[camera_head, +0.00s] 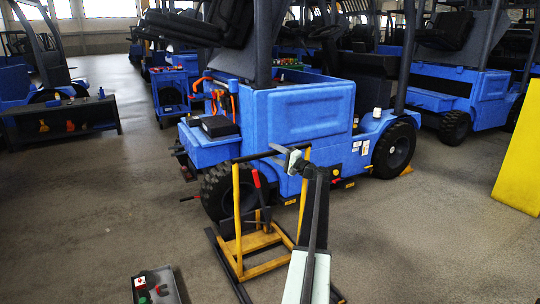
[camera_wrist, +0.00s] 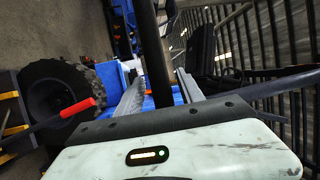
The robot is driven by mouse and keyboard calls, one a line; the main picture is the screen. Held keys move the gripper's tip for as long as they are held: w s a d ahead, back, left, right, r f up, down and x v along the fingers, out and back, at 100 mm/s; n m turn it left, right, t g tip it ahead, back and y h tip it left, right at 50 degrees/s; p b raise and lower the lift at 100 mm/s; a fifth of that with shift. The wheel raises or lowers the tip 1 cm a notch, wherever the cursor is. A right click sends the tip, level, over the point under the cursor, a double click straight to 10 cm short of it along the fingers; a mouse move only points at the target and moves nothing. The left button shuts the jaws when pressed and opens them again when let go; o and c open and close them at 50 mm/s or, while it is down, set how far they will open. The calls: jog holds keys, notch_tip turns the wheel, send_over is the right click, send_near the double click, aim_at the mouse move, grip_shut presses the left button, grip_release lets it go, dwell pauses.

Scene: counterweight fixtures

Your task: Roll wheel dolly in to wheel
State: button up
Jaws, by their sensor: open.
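The wheel dolly (camera_head: 236,215) is a yellow upright frame on a dark base, with a red-handled lever (camera_head: 257,180). It stands just in front of the blue truck's near black wheel (camera_head: 216,195), overlapping part of it in the head view; the exact gap cannot be told. The wheel also shows at the left of the wrist view (camera_wrist: 52,92), with the red handle (camera_wrist: 78,111) in front of it. My gripper (camera_head: 284,154) is beside the dolly's upper right, above its base.
The blue truck (camera_head: 300,110) stands behind the dolly, with a yellow wedge (camera_head: 407,169) at its rear wheel. A grey tray (camera_head: 158,285) with red and green items is at bottom left. A yellow panel (camera_head: 520,155) stands at right.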

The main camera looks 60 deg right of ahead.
jog(key=b+v, duration=0.1)
jog(key=v, duration=0.6)
jog(key=shift+s, duration=0.35)
